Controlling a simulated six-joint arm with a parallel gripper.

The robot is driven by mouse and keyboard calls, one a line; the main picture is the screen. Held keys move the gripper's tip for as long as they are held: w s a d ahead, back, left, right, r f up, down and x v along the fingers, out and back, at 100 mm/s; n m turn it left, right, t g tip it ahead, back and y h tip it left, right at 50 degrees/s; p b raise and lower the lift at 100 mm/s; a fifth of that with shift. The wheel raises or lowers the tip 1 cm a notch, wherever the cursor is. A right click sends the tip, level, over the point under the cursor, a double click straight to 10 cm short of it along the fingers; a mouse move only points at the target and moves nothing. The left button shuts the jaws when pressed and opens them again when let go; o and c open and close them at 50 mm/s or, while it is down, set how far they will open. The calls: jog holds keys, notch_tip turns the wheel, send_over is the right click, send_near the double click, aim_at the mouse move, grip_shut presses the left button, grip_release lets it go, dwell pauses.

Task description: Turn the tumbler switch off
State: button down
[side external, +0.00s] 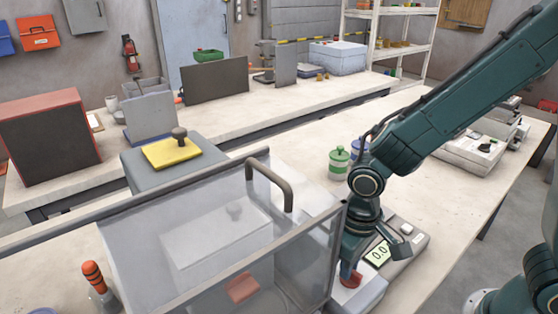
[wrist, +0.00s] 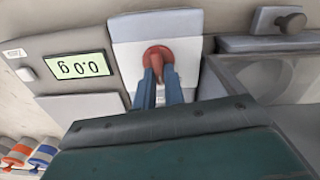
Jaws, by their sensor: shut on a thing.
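The tumbler switch (wrist: 158,55) has a red round collar and a red lever, set on a pale plate in the wrist view. My gripper (wrist: 160,84) has its two blue fingers on either side of the red lever and is shut on it. In the side view the red switch (side external: 350,280) shows low beside the clear guard, with my gripper (side external: 351,262) reaching down onto it. The fingers cover part of the lever, so its exact tilt is hard to tell.
A scale display (side external: 378,253) reading 0.0 is right beside the switch. A clear guard with a dark handle (side external: 272,180) stands close on the left. Green and blue lidded jars (side external: 339,162) stand behind my wrist.

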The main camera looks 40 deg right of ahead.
jog(key=c, duration=1.5)
grip_release()
jog(key=shift+r, duration=0.15)
notch_tip(320, 180, up, 14)
jog(key=shift+f, duration=0.2)
